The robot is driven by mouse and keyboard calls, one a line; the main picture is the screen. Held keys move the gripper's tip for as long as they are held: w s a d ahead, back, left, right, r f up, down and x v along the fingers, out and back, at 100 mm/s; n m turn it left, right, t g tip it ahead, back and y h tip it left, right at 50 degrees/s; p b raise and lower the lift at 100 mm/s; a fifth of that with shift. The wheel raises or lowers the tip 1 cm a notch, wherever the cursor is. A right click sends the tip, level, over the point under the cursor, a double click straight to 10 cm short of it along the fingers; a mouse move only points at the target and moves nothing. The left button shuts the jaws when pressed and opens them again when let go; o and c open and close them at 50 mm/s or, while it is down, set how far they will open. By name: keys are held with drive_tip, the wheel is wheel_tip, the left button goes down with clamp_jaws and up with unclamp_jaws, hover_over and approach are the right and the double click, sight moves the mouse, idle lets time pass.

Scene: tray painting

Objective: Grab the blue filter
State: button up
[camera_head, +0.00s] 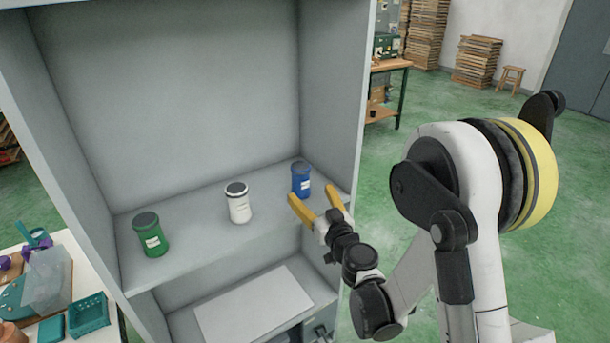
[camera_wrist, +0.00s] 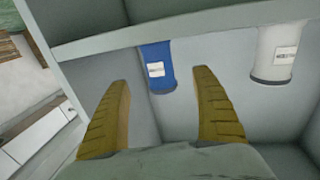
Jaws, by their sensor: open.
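The blue filter (camera_head: 301,179) is a blue cylinder with a dark cap and a white label. It stands upright on the shelf at the right end of a row of three. In the wrist view the blue filter (camera_wrist: 158,66) shows upside down, ahead of the fingertips and between them, nearer the left finger. My gripper (camera_head: 311,198) has yellow fingers and is open and empty just in front of the blue filter, apart from it. Both fingers of my gripper (camera_wrist: 160,75) show in the wrist view with a gap between them.
A white filter (camera_head: 239,203) stands in the middle of the shelf and a green filter (camera_head: 150,235) at the left. The grey cabinet's right side wall (camera_head: 339,90) is close to the blue filter. A lower shelf (camera_head: 255,305) is below. A cluttered table (camera_head: 95,285) stands at left.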

sight(304, 183)
drive_tip(key=shift+r+p+x, duration=0.25)
drive_tip(key=shift+p+x, duration=0.5)
drive_tip(key=shift+x, duration=0.45)
drive_tip(key=shift+w+a+f, duration=0.15)
drive_tip(key=shift+w+a, duration=0.05)
drive_tip(key=shift+w, duration=0.3)
drive_tip(key=b+x, duration=0.1)
drive_tip(key=x, duration=0.3)
drive_tip(key=shift+w+b, duration=0.3)
drive_tip(key=shift+c, duration=0.2)
drive_tip(key=c, duration=1.3)
